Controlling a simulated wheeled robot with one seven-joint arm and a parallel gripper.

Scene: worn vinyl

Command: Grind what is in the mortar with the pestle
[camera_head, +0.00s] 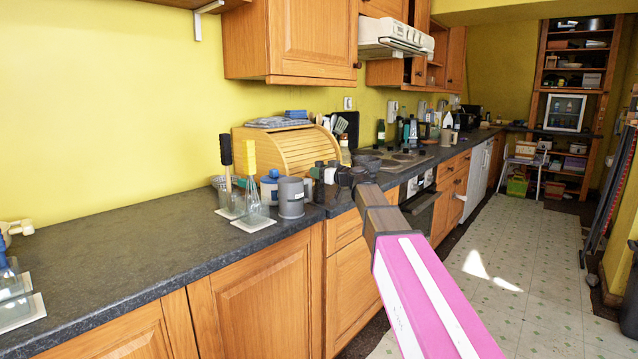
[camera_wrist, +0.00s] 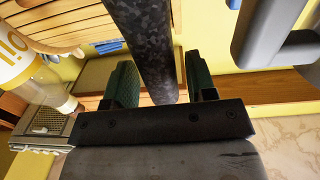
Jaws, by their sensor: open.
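A dark speckled cylinder (camera_wrist: 148,45), which looks like the pestle, runs between the two fingers of my gripper (camera_wrist: 162,85) in the wrist view. The fingers stand on either side of it, with a visible gap on the right. The jaws are open and not closed on it. In the head view my gripper (camera_head: 335,176) is over the worktop, just right of the grey mug. A dark bowl-like shape (camera_head: 368,163) lies behind my arm near the hob. I cannot tell whether it is the mortar. What the mortar holds is not visible.
A grey mug (camera_head: 291,198) stands close by; it also shows in the wrist view (camera_wrist: 275,38). A blue-and-white jar (camera_head: 269,188), glass bottles (camera_head: 253,205) and a wooden roll-top bread box (camera_head: 285,148) crowd this spot. The worktop (camera_head: 120,245) to the left is mostly clear.

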